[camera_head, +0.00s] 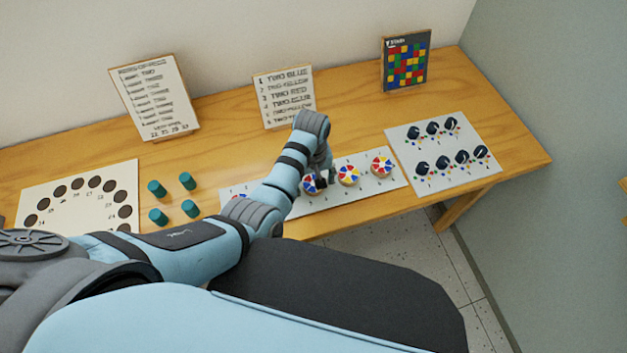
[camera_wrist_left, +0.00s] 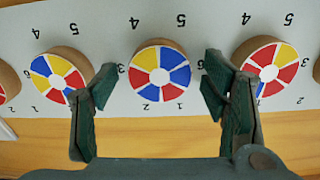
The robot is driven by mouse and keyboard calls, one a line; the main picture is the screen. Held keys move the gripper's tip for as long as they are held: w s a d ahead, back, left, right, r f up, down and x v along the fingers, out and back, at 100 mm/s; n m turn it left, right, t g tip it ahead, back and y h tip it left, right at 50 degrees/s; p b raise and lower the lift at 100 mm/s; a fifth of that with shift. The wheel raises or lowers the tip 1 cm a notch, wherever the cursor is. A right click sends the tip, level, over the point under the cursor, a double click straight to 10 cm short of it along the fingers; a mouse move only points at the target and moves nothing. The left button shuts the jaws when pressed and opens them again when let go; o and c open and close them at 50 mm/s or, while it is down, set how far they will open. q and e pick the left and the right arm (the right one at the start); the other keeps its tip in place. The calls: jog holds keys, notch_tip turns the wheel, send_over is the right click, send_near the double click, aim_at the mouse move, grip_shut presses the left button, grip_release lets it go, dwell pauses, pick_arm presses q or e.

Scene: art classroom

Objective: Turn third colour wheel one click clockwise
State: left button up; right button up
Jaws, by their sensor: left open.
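A row of colour wheels with red, blue, yellow and white sectors lies on a white numbered strip (camera_head: 398,182). The third wheel from the left (camera_head: 309,187) is partly covered by my left gripper (camera_head: 321,180). In the left wrist view the strip appears upside down, and this wheel (camera_wrist_left: 160,74) is in the middle. My left gripper (camera_wrist_left: 160,88) is open, with one finger to each side of the wheel and gaps between. The fourth wheel (camera_head: 348,176) and the last wheel (camera_head: 381,166) are clear. The first wheel (camera_head: 240,198) is partly covered, and my arm hides the second.
Several teal cylinders (camera_head: 157,188) stand left of the strip, beside a white sheet with dark circles (camera_head: 75,212). A panel with dark knobs (camera_head: 440,150) lies to the right. Two text boards and a colour-grid board (camera_head: 405,62) stand behind. The table's front edge is close to the strip.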

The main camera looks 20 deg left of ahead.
pick_arm(q)
jog(key=shift+c, duration=0.3)
jog(key=c, duration=1.1)
jog(key=shift+r, duration=0.1)
jog(key=shift+r+m+p, duration=0.1)
jog(key=shift+m+p, duration=0.95)
jog(key=shift+m, duration=0.15)
jog(key=m+p, duration=0.1)
jog(key=m, duration=0.1)
jog(key=shift+m, duration=0.3)
jog(key=m+p, duration=0.1)
jog(key=m, duration=0.2)
jog(key=shift+p, duration=0.3)
jog(key=shift+m+p, duration=0.35)
jog(key=shift+m, duration=1.75)
jog(key=shift+d, duration=0.1)
